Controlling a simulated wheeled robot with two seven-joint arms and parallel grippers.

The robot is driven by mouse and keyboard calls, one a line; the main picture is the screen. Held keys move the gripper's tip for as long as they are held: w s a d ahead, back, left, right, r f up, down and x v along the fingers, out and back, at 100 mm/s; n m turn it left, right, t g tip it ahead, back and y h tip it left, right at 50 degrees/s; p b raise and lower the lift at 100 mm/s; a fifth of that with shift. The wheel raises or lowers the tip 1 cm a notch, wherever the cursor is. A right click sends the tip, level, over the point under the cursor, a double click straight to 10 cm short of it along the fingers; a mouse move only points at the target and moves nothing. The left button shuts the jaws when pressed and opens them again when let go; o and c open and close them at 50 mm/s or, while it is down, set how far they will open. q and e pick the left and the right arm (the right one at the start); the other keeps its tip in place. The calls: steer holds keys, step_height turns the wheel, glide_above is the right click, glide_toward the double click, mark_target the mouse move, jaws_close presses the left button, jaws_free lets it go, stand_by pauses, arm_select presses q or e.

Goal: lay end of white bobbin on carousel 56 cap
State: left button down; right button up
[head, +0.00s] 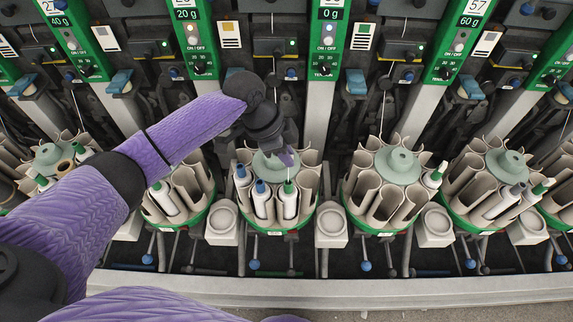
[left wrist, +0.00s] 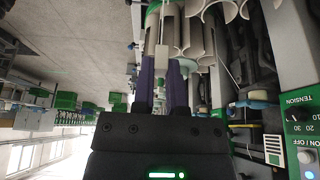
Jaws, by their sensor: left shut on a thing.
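My left gripper (head: 287,157) points down over the middle carousel and is shut on a thin white yarn end. The yarn runs down toward a white bobbin with a green tip (head: 288,200) standing at that carousel's front. The carousel's pale green cap (head: 267,165) is just beside and below the fingertips, partly covered by the gripper; I cannot tell if they touch. No number 56 is readable. In the left wrist view the purple fingers (left wrist: 164,85) are close together, with a pale bobbin part beyond them. My right gripper is not in view.
Two blue-tipped bobbins (head: 262,198) stand beside the green-tipped one. Neighbouring carousels have caps (head: 397,160) and beige pockets (head: 372,195). Green panels (head: 327,50) rise behind, one marked 57 (head: 478,6). Small pale cups (head: 331,226) stand between carousels. A metal rail (head: 400,290) runs along the front.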

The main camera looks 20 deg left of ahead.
arm_select(q)
step_height(320, 180, up, 3)
steer(key=shift+f+p, duration=0.1)
steer(key=shift+p, duration=0.25)
step_height(320, 180, up, 3)
steer(key=p, duration=0.3)
steer(key=shift+p, duration=0.3)
steer(key=shift+f, duration=0.1)
